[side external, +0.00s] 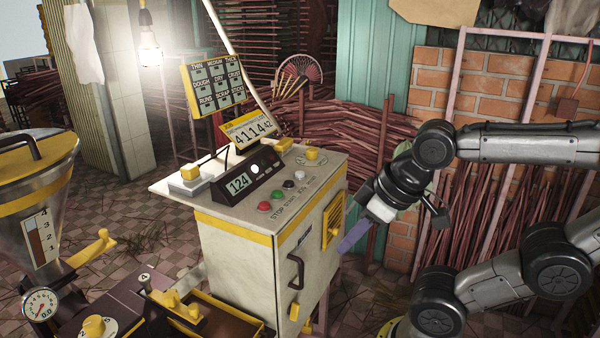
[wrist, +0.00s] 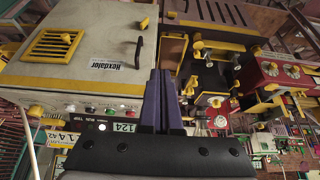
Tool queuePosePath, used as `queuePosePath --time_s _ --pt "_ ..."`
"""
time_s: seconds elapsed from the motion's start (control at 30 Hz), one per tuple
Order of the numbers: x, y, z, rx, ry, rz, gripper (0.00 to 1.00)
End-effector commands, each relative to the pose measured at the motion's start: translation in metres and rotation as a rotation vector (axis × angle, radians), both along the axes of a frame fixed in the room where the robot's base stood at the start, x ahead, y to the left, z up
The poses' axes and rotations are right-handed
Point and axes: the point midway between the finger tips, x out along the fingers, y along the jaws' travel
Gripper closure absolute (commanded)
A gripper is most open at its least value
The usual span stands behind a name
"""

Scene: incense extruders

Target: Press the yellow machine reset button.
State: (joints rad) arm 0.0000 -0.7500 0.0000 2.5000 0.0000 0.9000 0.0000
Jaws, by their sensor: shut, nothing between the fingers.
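The control cabinet (side external: 240,255) is cream with a yellow band and stands in the middle of the side view. Its sloped top holds a row of red (side external: 264,207), green (side external: 277,194), black (side external: 289,184) and white (side external: 299,175) buttons with small lettering. A yellow knob (side external: 312,154) sits on a round plate at the top's far right. I cannot read which yellow part is the reset button. My gripper (side external: 344,247), with purple fingers, is shut and empty, right of the cabinet, below its top; the fingers also show in the wrist view (wrist: 161,76).
A black console (side external: 245,178) reading 124 and tilted sign boards (side external: 212,85) rise from the cabinet top. A hopper machine (side external: 40,200) stands at left. Stick bundles and a brick wall lie behind my arm.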

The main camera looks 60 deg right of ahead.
Motion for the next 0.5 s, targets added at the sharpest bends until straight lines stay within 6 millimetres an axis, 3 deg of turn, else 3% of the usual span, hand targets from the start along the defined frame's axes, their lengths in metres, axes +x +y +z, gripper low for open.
queuePosePath --time_s 0.37,0.5 --pt "-0.001 0.001 0.000 -0.008 0.003 0.028 1.00" --pt "0.015 0.019 0.027 0.047 -0.043 0.095 1.00"
